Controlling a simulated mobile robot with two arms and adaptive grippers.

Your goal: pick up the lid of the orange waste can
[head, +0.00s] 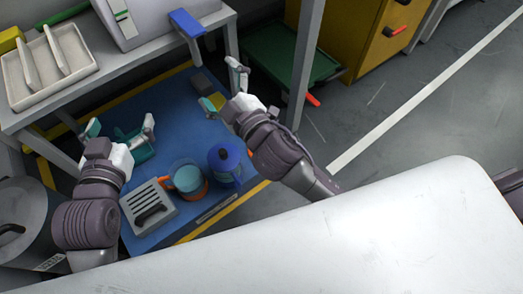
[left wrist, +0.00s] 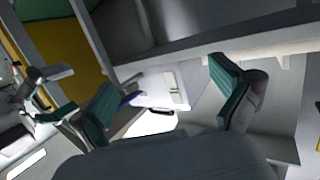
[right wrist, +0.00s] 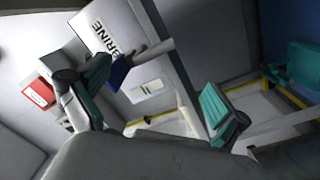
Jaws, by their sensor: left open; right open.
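No can that is plainly an orange waste can shows. A round container with an orange lower part and a teal inside (head: 188,178) stands on a blue mat (head: 190,128) in the head view; I cannot tell whether it is that can, and no separate lid shows on it. My left gripper (head: 121,129) is open and apart from this container, up and to its left in the picture. My right gripper (head: 225,88) is open, further up and to the right. Both wrist views show spread fingers with nothing between them.
A blue lidded pot (head: 228,158) and a grey slotted box (head: 150,207) flank the container. A large grey can with a dark handle (head: 28,205) stands at left. A shelf with a white tray (head: 78,70) is at upper left. A white surface (head: 380,235) fills the lower right.

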